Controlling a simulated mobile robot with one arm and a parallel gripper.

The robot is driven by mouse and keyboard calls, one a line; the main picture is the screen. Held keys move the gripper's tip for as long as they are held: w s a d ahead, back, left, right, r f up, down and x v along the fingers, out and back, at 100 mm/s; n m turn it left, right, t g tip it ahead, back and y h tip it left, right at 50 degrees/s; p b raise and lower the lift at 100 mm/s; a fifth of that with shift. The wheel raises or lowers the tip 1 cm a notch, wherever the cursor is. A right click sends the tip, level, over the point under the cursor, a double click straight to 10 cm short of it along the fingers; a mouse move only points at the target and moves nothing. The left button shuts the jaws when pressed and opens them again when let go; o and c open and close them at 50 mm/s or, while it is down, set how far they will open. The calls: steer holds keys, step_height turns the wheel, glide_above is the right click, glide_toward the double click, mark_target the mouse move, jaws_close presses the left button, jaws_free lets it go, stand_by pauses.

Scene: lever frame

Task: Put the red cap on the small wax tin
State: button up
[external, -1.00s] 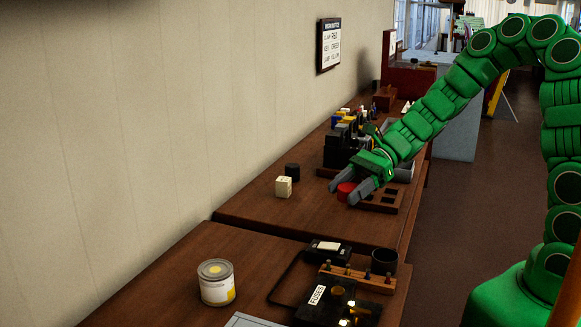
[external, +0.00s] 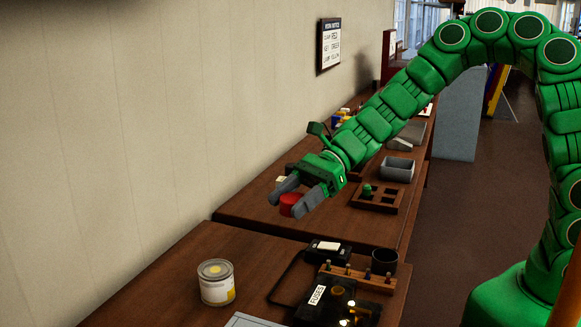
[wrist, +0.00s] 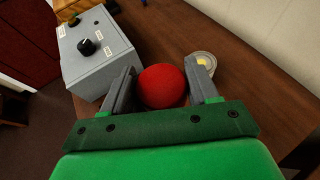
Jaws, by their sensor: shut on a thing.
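My gripper (external: 293,200) is shut on the red cap (external: 290,206). It holds the cap in the air over the bench. In the wrist view the red cap (wrist: 162,86) sits between both fingers. The tin (external: 216,287), pale with a yellow patch and a grey lid rim with a yellow centre, stands upright on the near bench, lower left of my gripper. It also shows in the wrist view (wrist: 207,58), just beyond the right finger and partly hidden by it. The cap and the tin are apart.
A black box marked FUSES (external: 340,305), a wooden peg rack (external: 357,278) and a black cup (external: 384,261) stand right of the tin. A grey box with a knob (wrist: 95,62) is left in the wrist view. A wooden grid tray (external: 377,205) and grey bin (external: 397,170) stand behind.

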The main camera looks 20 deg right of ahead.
steer(key=s+a, duration=0.2)
steer(key=a, duration=0.1)
glide_above(214, 269)
steer(key=d, duration=0.1)
steer(key=f, duration=0.7)
steer(key=shift+s+d+f, duration=0.15)
steer(key=shift+s+f, duration=0.1)
steer(key=shift+w+a+f, duration=0.25)
steer(key=shift+a+f, duration=0.3)
steer(key=shift+f, duration=1.7)
steer(key=shift+f, duration=0.15)
steer(key=o, duration=1)
